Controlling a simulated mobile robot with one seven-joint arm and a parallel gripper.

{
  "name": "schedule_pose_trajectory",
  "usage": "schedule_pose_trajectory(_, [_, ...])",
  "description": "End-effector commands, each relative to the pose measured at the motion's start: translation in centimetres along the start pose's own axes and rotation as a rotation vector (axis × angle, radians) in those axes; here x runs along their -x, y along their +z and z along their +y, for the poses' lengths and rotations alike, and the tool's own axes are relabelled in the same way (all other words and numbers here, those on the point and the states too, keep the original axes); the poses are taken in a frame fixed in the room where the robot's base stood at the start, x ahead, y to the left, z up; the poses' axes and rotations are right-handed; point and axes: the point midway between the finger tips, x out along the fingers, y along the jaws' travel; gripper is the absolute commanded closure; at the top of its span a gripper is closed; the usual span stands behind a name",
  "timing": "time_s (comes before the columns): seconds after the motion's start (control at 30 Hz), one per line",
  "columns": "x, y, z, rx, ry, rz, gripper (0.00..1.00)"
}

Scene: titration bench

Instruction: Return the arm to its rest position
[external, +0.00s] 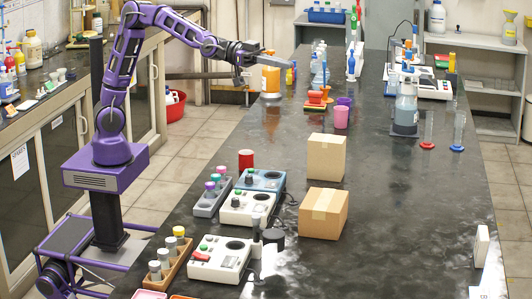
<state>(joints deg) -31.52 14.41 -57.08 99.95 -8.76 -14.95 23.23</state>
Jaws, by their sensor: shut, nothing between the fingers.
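My purple arm stands at the left edge of the black bench in the external view. It is raised and stretched out to the right. My gripper (268,53) is at the end of the arm, above the bench's far left part. Its fingers are shut with nothing held. In the picture it lies just in front of the top of an orange-labelled container (271,76). I cannot tell from this one view how much space is between them.
Two cardboard boxes (325,155) stand mid-bench. Several devices (247,207) and a wooden vial rack (167,262) line the near left. The right front bench is mostly clear.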

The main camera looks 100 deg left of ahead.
Motion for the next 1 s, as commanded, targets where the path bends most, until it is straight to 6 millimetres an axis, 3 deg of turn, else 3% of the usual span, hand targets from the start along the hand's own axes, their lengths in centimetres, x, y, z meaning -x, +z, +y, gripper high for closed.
schedule_pose_trajectory(0.13, [3.0,-0.4,1.6,0.066,-0.011,-0.091,1.0])
schedule_pose_trajectory(0.3, [5.0,0.8,5.9,0.125,0.043,-0.186,1.0])
schedule_pose_trajectory(0.77, [6.3,4.7,13.7,0.209,0.174,-0.307,1.0])
schedule_pose_trajectory(0.9, [6.8,7.0,15.6,0.212,0.205,-0.36,1.0])
schedule_pose_trajectory(1.0, [7.7,8.8,15.8,0.188,0.207,-0.41,1.0])
